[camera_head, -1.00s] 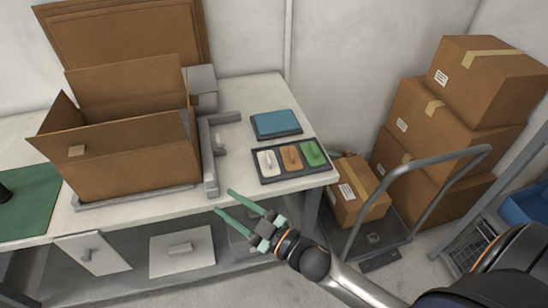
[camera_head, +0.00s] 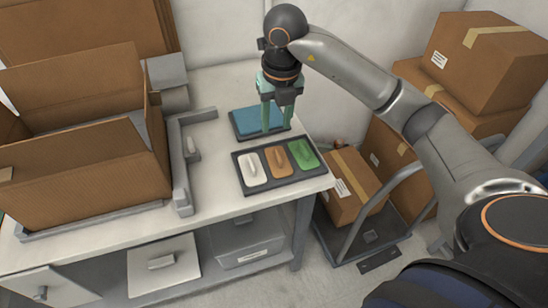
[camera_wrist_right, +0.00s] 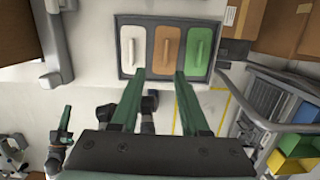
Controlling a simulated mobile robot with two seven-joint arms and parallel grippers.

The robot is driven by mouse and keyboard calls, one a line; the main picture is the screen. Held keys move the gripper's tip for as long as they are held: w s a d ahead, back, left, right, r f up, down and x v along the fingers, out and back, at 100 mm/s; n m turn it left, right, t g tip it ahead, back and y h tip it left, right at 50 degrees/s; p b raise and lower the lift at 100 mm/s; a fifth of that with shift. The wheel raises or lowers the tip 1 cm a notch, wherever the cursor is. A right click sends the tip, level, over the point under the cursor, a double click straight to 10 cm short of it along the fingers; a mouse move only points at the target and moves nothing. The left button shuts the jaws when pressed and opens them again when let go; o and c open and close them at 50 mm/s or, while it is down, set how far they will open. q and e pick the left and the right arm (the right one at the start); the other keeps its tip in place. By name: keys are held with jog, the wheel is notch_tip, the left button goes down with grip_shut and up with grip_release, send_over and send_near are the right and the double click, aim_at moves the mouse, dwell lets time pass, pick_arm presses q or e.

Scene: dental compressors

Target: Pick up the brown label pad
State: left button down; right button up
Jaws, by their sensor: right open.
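The brown label pad (camera_head: 278,161) lies in the middle slot of a dark tray (camera_head: 246,190), between a white pad (camera_head: 253,170) and a green pad (camera_head: 303,156). Each pad has a raised handle. My right gripper (camera_head: 276,130) is open and empty, pointing down above the tray's far side. In the right wrist view, its green fingers (camera_wrist_right: 159,74) reach toward the brown pad (camera_wrist_right: 167,55), one toward each side of it. The gap in height cannot be told. A small green-fingered part at the wrist view's lower left seems to be my left gripper (camera_wrist_right: 64,122).
A blue pad or box (camera_head: 246,122) lies behind the tray, near the right fingers. A grey bracket (camera_head: 181,165) and an open cardboard box (camera_head: 85,170) stand to the left. A cart with boxes (camera_head: 352,185) is right of the table (camera_head: 215,200).

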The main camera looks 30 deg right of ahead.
send_over(278, 154)
jog(key=f, duration=0.6)
jog(key=shift+s+a+f, duration=0.25)
jog(key=shift+a+f, duration=0.05)
jog(key=shift+f, duration=0.05)
jog(key=f, duration=0.4)
jog(key=shift+d+f, duration=0.15)
jog(key=shift+d, duration=0.15)
jog(key=shift+w+f, duration=0.1)
jog(key=shift+f, duration=0.4)
grip_shut()
